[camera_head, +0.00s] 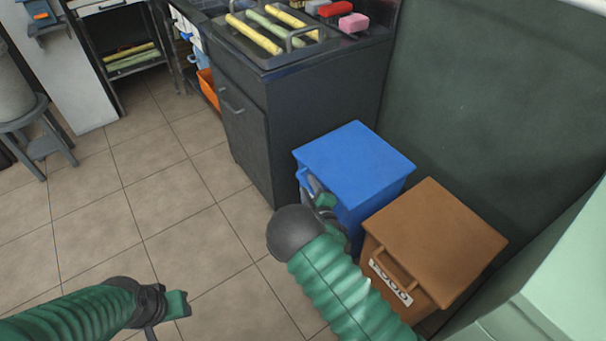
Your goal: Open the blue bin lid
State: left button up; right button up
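The blue bin (338,211) stands on the floor right of the dark cabinet. Its flat blue lid (353,163) looks closed. A handle (312,184) shows on its front, partly covered. My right gripper (326,201) is at the front of the blue bin, close to the handle. My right wrist and arm hide much of the gripper and the bin's lower front, so I cannot tell whether it touches the handle or is open or shut. My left gripper (176,306) is at the lower left above the floor, away from the bin. Its finger opening is not clear.
A brown bin (436,238) with a front handle and label stands right of the blue bin. The dark cabinet (297,125) holds a tray of yellow and green canes (265,30). A dark green wall is behind. The tiled floor (165,200) at left is clear.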

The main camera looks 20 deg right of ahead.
jog(key=shift+w+a, duration=0.1)
jog(key=shift+w, duration=0.1)
jog(key=shift+a+r, duration=0.1)
jog(key=shift+r, duration=0.05)
grip_shut()
dwell(1.2)
